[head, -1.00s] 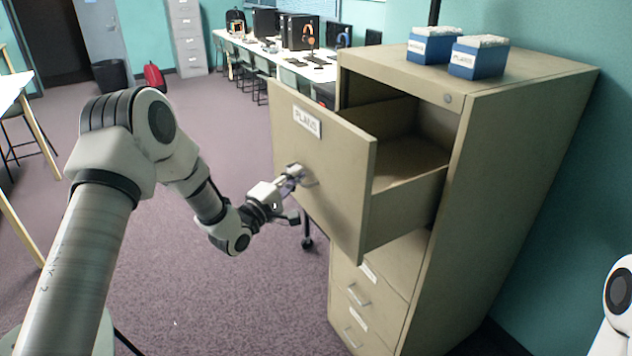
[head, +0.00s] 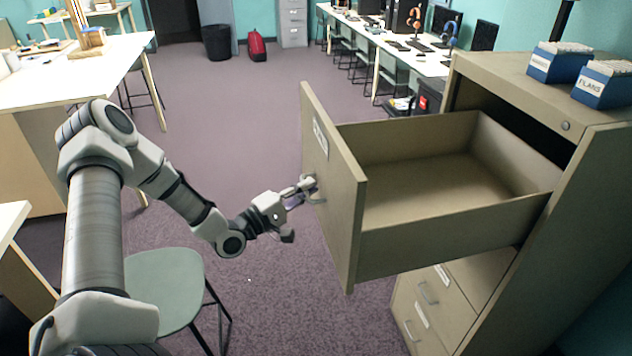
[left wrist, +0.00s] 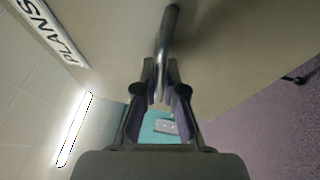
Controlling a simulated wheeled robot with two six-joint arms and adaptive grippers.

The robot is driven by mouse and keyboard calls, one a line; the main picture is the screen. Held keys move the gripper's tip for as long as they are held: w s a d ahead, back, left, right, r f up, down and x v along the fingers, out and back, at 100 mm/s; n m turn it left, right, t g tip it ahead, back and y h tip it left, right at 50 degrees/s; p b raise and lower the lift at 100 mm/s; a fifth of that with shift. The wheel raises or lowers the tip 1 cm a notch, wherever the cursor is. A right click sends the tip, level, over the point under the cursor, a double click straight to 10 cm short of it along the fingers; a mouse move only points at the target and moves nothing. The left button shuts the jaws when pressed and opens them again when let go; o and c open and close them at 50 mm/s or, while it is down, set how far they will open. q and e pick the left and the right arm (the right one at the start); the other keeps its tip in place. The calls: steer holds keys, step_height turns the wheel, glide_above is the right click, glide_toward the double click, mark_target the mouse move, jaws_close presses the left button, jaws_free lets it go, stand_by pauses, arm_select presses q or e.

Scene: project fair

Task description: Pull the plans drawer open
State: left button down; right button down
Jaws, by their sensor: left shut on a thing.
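The plans drawer (head: 333,190) is the top drawer of a beige filing cabinet (head: 590,190). It stands far out, and its inside looks empty. Its front carries a PLANS label (head: 320,138), which also shows in the left wrist view (left wrist: 52,32). My left gripper (head: 304,190) is at the drawer front, shut on the metal handle (left wrist: 167,40). In the left wrist view the handle bar runs between the fingertips. My right gripper is not in view.
Two blue boxes, one labelled PLANS (head: 603,88) and another (head: 557,63), stand on the cabinet top. A green chair (head: 165,285) is close to my left arm. A white table (head: 70,75) is at the left. Open carpet lies beyond the drawer.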

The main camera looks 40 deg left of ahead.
arm_select(q)
steer(key=shift+f, duration=0.1)
steer(key=c, duration=1.2)
jaws_free()
steer(key=shift+c, duration=0.2)
